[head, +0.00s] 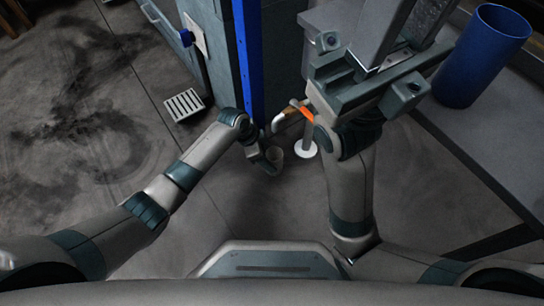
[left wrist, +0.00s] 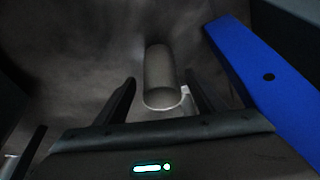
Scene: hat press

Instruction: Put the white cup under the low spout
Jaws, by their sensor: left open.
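The white cup (head: 275,154) looks small and pale in the head view, beside the foot of the blue upright. In the left wrist view the cup (left wrist: 161,78) is a pale cylinder between my two fingers. My left gripper (head: 267,158) is open around it, with dark gaps between the cup and the fingers. A thin pipe with a pale, bent end, perhaps the low spout (head: 279,121), is just above and right of the gripper in the head view.
The blue upright (head: 248,60) stands close to my left gripper. A white round base with a thin post (head: 306,149) is right of the cup. A white slatted grate (head: 184,104) lies at left. A blue bin (head: 484,55) stands at right.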

